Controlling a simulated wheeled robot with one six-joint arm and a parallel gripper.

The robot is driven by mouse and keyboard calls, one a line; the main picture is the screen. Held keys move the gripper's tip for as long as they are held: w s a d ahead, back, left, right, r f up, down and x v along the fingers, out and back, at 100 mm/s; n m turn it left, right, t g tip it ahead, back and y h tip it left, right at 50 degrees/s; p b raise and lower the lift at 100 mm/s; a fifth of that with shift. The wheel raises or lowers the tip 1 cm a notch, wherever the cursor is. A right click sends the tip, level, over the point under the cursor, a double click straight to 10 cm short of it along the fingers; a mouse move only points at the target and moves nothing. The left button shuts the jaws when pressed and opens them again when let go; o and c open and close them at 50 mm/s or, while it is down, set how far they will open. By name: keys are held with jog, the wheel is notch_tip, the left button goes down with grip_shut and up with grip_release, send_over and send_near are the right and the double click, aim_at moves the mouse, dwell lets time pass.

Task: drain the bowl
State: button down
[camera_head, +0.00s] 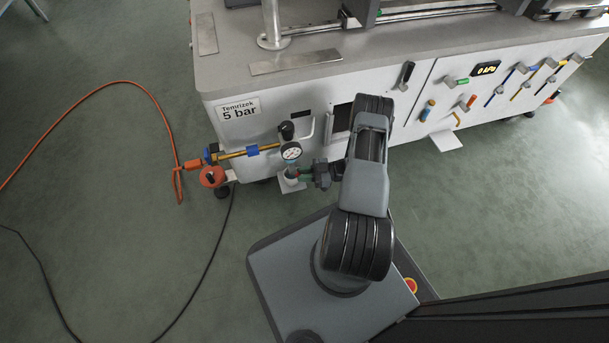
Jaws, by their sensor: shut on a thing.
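The air unit sits on the left of the machine's front, with a round white gauge (291,151) on it. The bowl (290,174) hangs just below the gauge and is small and partly hidden. My gripper (299,174) comes in from the right at the bowl's height. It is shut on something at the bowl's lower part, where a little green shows. The gripped part is too small and covered to make out fully. A pale plate (291,187) lies directly beneath the bowl.
A label (239,112) reads 5 bar. A black cable (205,275) lies on the floor.

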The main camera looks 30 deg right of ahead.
jog(key=shift+a+f, duration=0.1)
dwell(0.3)
jog(key=c, duration=1)
grip_release()
jog(key=shift+c, duration=0.2)
jog(key=p+v, duration=0.1)
jog(key=v, duration=1.2)
jog(key=shift+d+f+p, duration=0.25)
jog(key=shift+d+p, duration=0.15)
jog(key=shift+s, duration=0.15)
